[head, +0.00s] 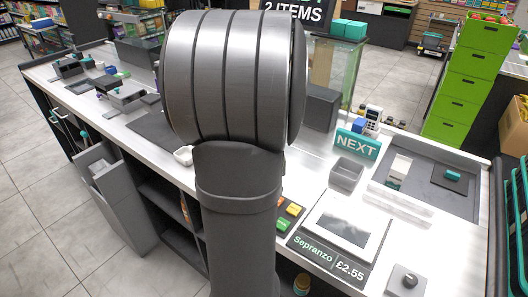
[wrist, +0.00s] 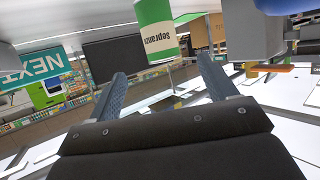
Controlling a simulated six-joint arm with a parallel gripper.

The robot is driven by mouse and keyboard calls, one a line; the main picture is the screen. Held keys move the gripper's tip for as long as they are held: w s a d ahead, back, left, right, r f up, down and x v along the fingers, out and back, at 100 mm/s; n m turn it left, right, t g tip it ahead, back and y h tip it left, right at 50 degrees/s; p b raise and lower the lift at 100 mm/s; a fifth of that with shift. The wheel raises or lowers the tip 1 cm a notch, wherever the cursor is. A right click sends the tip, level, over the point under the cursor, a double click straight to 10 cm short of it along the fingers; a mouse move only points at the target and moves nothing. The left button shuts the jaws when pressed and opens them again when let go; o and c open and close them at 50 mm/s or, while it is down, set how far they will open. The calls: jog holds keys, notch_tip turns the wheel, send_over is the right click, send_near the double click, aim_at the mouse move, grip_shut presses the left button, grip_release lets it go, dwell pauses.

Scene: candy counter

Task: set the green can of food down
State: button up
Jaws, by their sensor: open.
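The green can of food (wrist: 157,32), with a white band lettered "Sepranzo", shows at the top middle of the wrist view. Its lettering reads upside down there, and its top is cut off by the frame edge. My gripper (wrist: 162,75) is open, its two blue-grey fingers spread apart. The can appears beyond the fingertips and in line with the gap between them. I cannot tell how far off it is or what it rests on. In the head view, my arm hides the gripper, and I cannot make out the can.
My arm blocks the middle of the counter.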

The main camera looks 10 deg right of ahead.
jog(key=x, duration=0.2)
jog(key=r+x, duration=0.1)
jog(key=x, duration=0.4)
jog(key=shift+w+d+r, duration=0.1)
jog(key=shift+w, duration=0.3)
jog(key=shift+x, duration=3.2)
jog(key=shift+r, duration=0.25)
jog(key=c, duration=1.4)
jog(key=shift+r, duration=0.1)
